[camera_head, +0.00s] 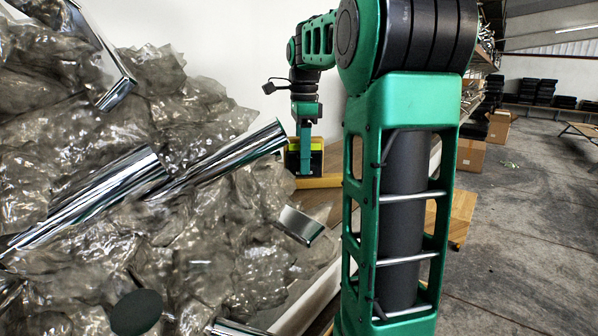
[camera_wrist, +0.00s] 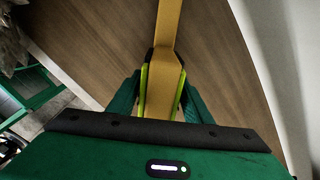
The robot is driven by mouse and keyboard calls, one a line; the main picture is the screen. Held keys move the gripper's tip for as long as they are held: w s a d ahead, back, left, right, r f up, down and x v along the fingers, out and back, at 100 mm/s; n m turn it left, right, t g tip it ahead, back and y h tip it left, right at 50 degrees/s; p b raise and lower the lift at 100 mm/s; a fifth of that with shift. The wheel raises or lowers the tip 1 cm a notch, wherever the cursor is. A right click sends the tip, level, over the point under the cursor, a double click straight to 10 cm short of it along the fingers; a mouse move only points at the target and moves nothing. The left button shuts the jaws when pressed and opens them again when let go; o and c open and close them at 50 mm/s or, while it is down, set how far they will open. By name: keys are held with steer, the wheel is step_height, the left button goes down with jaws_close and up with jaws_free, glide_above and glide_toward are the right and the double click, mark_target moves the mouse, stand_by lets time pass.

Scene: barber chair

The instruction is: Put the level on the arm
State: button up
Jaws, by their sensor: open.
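The level appears to be a long yellow bar (camera_head: 318,182), lying at the base of my gripper (camera_head: 304,172) in the head view. In the wrist view the yellow bar (camera_wrist: 168,25) runs down from the top edge and widens between the two fingers of my gripper (camera_wrist: 161,90). The fingers are open, one on each side of the bar; I cannot tell whether they touch it. A wrapped chair fills the left of the head view. Its chrome bars (camera_head: 225,160) stick out from crumpled clear plastic, and I cannot tell which part is the arm.
The bar lies over a brown wooden surface (camera_wrist: 110,40), with a pale wall (camera_wrist: 270,60) close on the right in the wrist view. Cardboard boxes (camera_head: 471,154) stand behind my arm. Open concrete floor (camera_head: 540,220) lies to the right.

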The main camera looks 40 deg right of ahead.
mark_target(301, 177)
steer(key=shift+f, duration=0.2)
jaws_close()
steer(key=shift+r, duration=0.1)
steer(key=shift+r, duration=1.25)
steer(key=shift+a+r, duration=0.3)
steer(key=shift+r, duration=0.6)
steer(key=s+a+r, duration=0.2)
steer(key=a+r, duration=0.4)
steer(key=a, duration=0.5)
steer(key=shift+r, duration=0.3)
